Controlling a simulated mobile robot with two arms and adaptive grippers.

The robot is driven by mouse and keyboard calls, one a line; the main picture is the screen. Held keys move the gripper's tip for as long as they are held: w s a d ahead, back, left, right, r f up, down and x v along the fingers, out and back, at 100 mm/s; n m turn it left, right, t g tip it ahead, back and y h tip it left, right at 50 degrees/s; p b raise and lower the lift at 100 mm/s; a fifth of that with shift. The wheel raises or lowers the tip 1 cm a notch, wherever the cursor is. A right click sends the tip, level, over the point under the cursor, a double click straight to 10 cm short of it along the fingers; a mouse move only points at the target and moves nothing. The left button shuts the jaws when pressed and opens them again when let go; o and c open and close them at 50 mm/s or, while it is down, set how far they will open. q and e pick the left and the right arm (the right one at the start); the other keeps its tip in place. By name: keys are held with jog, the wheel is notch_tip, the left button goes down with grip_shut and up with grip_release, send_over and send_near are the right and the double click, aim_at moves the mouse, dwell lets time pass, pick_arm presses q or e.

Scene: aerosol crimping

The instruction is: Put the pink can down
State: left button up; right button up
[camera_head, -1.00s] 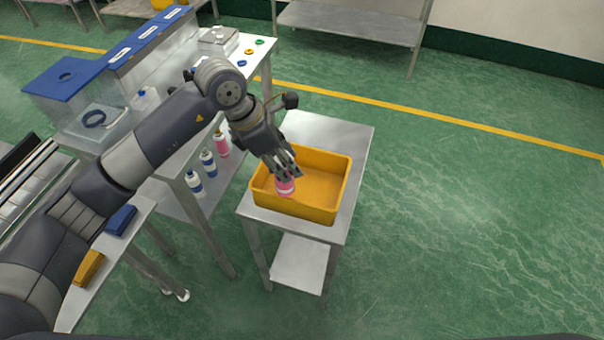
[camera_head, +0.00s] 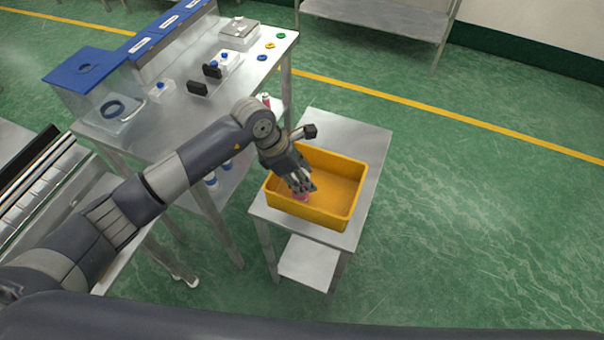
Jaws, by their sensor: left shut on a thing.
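The pink can (camera_head: 300,197) is inside the yellow bin, near its left side. Only a small part of it shows below my fingers. My left gripper (camera_head: 302,187) reaches down into the bin from the upper left and is shut on the can. I cannot tell whether the can touches the bin floor. The yellow bin (camera_head: 341,218) stands on a small metal table (camera_head: 367,142) and looks otherwise empty. My right gripper is not in view.
A metal workbench (camera_head: 160,128) with a blue-lidded clear box (camera_head: 88,68) and small fixtures stands at the left. Blue-marked bottles (camera_head: 211,181) sit on its lower shelf, partly behind my arm. Green floor at the right is clear.

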pick_arm(q)
jog(key=shift+f, duration=0.3)
jog(key=o, duration=0.9)
jog(key=shift+r, duration=0.1)
jog(key=shift+c, duration=0.2)
jog(key=shift+o, duration=0.8)
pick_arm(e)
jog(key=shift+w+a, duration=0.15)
pick_arm(q)
jog(key=shift+r, duration=0.1)
jog(key=b+v, duration=0.2)
jog(key=v, duration=1)
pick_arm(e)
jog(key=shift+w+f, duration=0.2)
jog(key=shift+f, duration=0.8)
pick_arm(q)
jog(key=shift+d, duration=0.1)
